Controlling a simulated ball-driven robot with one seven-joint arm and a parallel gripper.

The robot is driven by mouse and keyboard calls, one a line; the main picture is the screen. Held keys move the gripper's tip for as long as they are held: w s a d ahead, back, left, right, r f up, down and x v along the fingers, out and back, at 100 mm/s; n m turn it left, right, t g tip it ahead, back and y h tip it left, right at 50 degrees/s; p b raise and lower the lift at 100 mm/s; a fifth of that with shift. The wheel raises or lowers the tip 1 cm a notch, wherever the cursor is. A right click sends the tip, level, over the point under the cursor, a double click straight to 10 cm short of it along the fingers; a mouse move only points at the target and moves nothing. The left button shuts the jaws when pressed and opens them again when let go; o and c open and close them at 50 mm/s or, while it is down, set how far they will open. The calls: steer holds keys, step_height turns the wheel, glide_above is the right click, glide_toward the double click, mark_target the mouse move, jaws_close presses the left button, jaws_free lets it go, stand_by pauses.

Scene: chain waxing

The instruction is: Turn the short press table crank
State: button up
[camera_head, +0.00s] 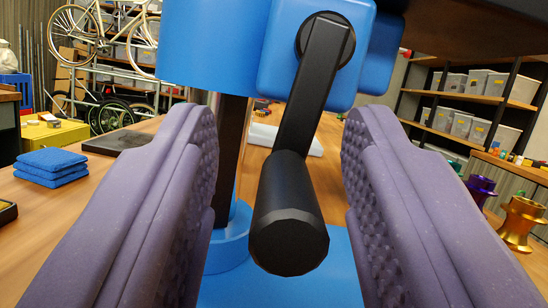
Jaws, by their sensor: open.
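The short crank (308,100) is a flat black arm on the blue press housing (273,50). It hangs down and slightly left from its round black hub (325,40). Its black handle (289,215) points toward the camera at the lower end. My gripper (280,150) is open, with one purple padded finger on each side of the handle. Gaps show between the handle and both fingers, so neither appears to touch it. The blue press base (300,280) shows below.
Folded blue cloths (50,165) and a dark flat slab (120,143) lie on the wooden bench at left. Purple (481,188) and gold (523,222) spools stand at right. Shelves with grey bins (470,120) and bicycles (100,35) are farther back.

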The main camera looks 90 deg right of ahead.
steer(key=s+a+p, duration=0.1)
steer(key=a+p, duration=0.1)
steer(key=a, duration=0.9)
steer(key=shift+s+p, duration=0.25)
steer(key=shift+p, duration=0.1)
steer(key=shift+s, duration=0.1)
